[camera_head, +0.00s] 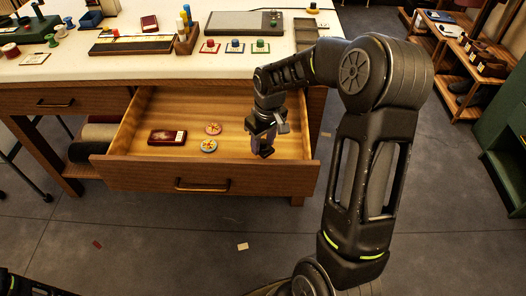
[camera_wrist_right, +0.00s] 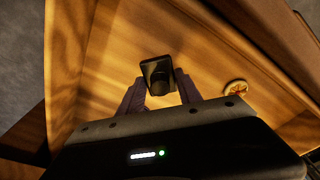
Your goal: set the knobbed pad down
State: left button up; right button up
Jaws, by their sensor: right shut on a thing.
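My right gripper (camera_head: 263,150) reaches down into the open drawer (camera_head: 205,178), at its right side. In the right wrist view its two fingers are shut on a dark square knobbed pad (camera_wrist_right: 155,66), with the round dark knob between the fingertips. In the head view the pad is mostly hidden by the gripper. I cannot tell whether the pad touches the drawer floor. My left gripper is not in view.
The drawer holds a dark red box (camera_head: 167,137) and two round patterned discs (camera_head: 213,129) (camera_head: 209,145) left of the gripper. On the white tabletop (camera_head: 150,71) stand red (camera_head: 209,47), blue (camera_head: 234,46) and green (camera_head: 260,46) knobbed pads. The drawer's front right is bare.

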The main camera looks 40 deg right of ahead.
aim_at(263, 152)
jog(key=shift+f, duration=0.2)
jog(key=shift+f, duration=1.8)
jog(key=shift+f, duration=0.15)
jog(key=o, duration=1.3)
jog(key=shift+o, duration=0.2)
jog(key=r, duration=0.4)
jog(key=s+r, duration=0.1)
jog(key=r, duration=0.7)
jog(key=shift+s+r, duration=0.15)
jog(key=shift+s, duration=0.1)
